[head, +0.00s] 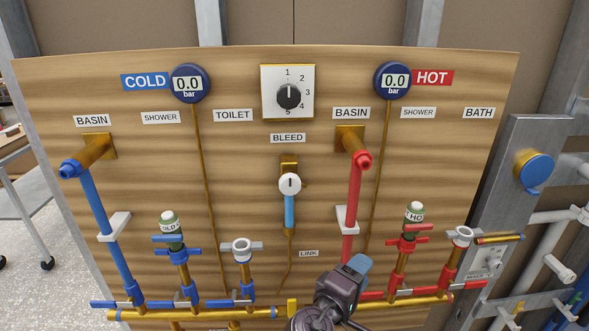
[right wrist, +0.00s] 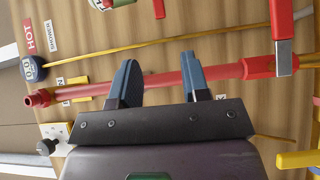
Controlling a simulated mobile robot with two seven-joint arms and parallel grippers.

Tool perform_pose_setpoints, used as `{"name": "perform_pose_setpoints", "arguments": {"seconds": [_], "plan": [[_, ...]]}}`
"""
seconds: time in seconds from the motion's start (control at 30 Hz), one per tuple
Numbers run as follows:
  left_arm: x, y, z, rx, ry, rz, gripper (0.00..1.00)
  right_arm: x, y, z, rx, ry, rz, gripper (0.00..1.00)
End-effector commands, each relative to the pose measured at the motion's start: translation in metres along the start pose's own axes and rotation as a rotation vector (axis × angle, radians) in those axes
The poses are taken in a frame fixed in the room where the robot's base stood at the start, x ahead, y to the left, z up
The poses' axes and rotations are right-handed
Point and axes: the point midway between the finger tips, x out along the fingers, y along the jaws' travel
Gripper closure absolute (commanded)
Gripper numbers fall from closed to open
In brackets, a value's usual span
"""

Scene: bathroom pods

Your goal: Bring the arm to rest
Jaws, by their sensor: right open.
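My right gripper (head: 352,268) is at the bottom centre of the head view, in front of the wooden board (head: 330,225), near the lower end of the red basin pipe (head: 354,195). In the right wrist view its two dark blue fingers (right wrist: 160,72) stand apart with nothing held between them. The red pipe (right wrist: 160,88) runs across behind the fingers; whether they touch it I cannot tell. The rest of my right arm is mostly below the frame. My left gripper is not in view.
Valves with blue handles (head: 178,253) and red handles (head: 407,245) stick out along the brass lower pipe (head: 195,313). A white-knobbed bleed valve (head: 290,184) is at the centre. Gauges (head: 188,83) and a selector dial (head: 288,96) sit above. A metal post (head: 500,200) stands at right.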

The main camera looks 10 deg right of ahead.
Motion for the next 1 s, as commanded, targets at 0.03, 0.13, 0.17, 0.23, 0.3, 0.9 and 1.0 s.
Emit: {"name": "perform_pose_setpoints", "arguments": {"seconds": [0.03, 0.13, 0.17, 0.23, 0.3, 0.9, 1.0], "plan": [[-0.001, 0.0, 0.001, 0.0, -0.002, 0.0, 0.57, 0.0, -0.002, -0.006, 0.029, 0.04, -0.015, 0.57], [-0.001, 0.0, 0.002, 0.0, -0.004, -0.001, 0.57, -0.002, -0.011, -0.025, 0.127, 0.154, -0.088, 0.57], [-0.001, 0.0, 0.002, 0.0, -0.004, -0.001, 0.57, -0.002, -0.013, -0.03, 0.164, 0.19, -0.116, 0.57], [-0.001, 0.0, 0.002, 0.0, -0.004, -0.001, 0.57, -0.002, -0.02, -0.042, 0.254, 0.273, -0.185, 0.57], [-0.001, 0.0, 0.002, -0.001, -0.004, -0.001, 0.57, -0.003, -0.028, -0.049, 0.343, 0.346, -0.257, 0.57], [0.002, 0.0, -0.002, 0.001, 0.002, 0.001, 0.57, -0.022, -0.139, 0.058, 1.109, 0.49, -0.853, 0.57], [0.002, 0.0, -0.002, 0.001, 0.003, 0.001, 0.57, -0.027, -0.162, 0.106, 1.184, 0.418, -0.915, 0.57]]}}
